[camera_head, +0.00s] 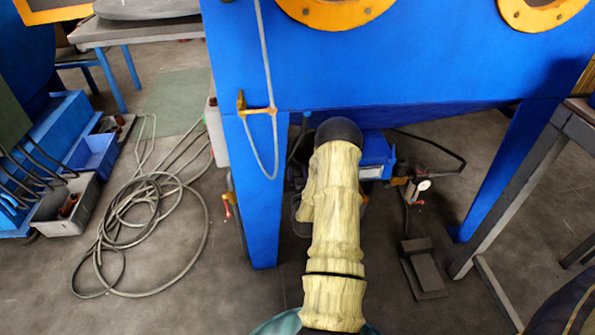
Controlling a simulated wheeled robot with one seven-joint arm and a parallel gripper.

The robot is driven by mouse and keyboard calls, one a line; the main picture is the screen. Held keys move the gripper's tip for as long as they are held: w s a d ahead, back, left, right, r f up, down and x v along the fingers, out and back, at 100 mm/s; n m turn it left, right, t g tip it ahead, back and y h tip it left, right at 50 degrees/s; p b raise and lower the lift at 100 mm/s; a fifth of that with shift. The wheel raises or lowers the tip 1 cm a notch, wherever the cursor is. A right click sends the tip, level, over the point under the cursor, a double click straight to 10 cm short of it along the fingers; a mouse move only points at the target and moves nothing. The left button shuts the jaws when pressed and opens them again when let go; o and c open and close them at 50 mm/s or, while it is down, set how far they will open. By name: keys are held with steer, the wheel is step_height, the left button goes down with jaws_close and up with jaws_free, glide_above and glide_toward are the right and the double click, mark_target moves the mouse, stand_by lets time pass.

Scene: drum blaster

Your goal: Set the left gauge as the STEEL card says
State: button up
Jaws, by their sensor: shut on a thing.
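A small round white-faced gauge (424,185) sits on a brass-coloured fitting under the blue cabinet, right of my arm; its reading is too small to make out. I cannot tell whether it is the left gauge, and no second gauge shows clearly. No STEEL card can be made out. My arm, in a pale yellow sleeve with a dark rounded end, reaches up the middle of the view and covers part of the space under the cabinet. My gripper is not visible.
The blue cabinet (400,60) stands ahead on blue legs, with a hose and brass valve (256,107) on its front. A foot pedal (424,272) lies on the floor at right. A coiled hose (150,200) lies at left. A metal-framed table (510,180) stands at right.

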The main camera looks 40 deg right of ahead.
steer(key=shift+m+g+h+p, duration=0.6)
steer(key=shift+m+g+h, duration=0.3)
steer(key=shift+m+h, duration=0.25)
steer(key=o, duration=0.9)
steer(key=shift+o, duration=0.2)
steer(key=shift+f+n, duration=0.1)
steer(key=shift+n, duration=0.15)
